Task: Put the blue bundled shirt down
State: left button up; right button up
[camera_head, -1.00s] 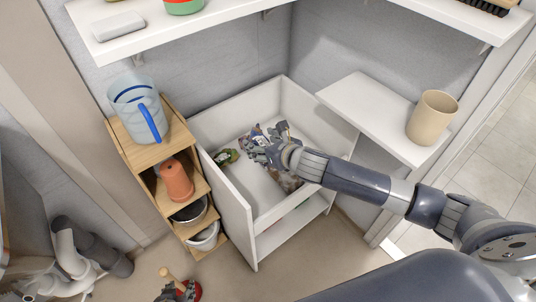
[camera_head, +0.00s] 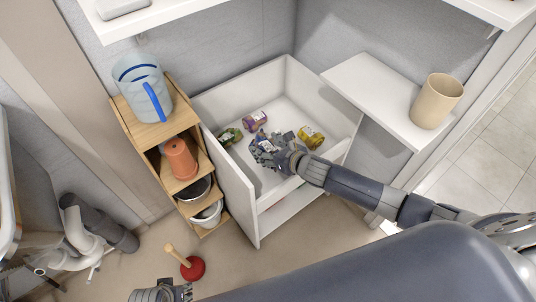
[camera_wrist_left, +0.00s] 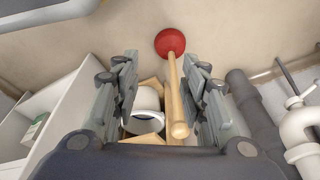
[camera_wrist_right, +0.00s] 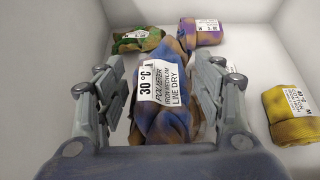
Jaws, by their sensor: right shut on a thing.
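The blue bundled shirt (camera_wrist_right: 160,105) shows between the fingers of my right gripper (camera_wrist_right: 163,98) in the right wrist view. It has brown stains and a white label reading 30 °C, polyester, line dry. My right gripper (camera_head: 264,150) is shut on it inside the white open-topped bin (camera_head: 228,180). In the head view the gripper hides most of the shirt. I cannot tell whether the shirt touches the bin floor. My left gripper (camera_head: 162,291) is low at the bottom edge of the head view. Its fingers are apart and empty in the left wrist view (camera_wrist_left: 170,100).
The bin also holds a green bundle (camera_head: 230,136), a purple bundle (camera_head: 256,119) and a yellow bundle (camera_head: 311,136). A wooden rack (camera_head: 150,132) stands left of it. A shelf with a beige cup (camera_head: 437,101) is at right. A red plunger (camera_head: 193,268) stands on the floor.

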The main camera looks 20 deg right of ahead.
notch_tip(320, 180, down, 3)
jog(key=shift+f+b, duration=0.2)
jog(key=shift+b, duration=0.4)
pick_arm(q)
jog(key=r, duration=0.2)
jog(key=w+r, duration=0.1)
jog(key=r, duration=0.1)
jog(key=shift+r, duration=0.3)
jog(key=shift+r, duration=0.15)
pick_arm(e)
jog(key=shift+f, duration=0.2)
pick_arm(q)
jog(key=shift+r, duration=0.3)
pick_arm(e)
jog(key=shift+f, duration=0.15)
pick_arm(q)
jog(key=shift+r, duration=0.1)
pick_arm(e)
jog(key=shift+f+b, duration=0.25)
jog(key=shift+b, duration=0.1)
jog(key=o, duration=1.1)
pick_arm(q)
jog(key=shift+w+r, duration=0.1)
jog(key=shift+r, duration=0.55)
pick_arm(e)
jog(key=shift+o, duration=0.2)
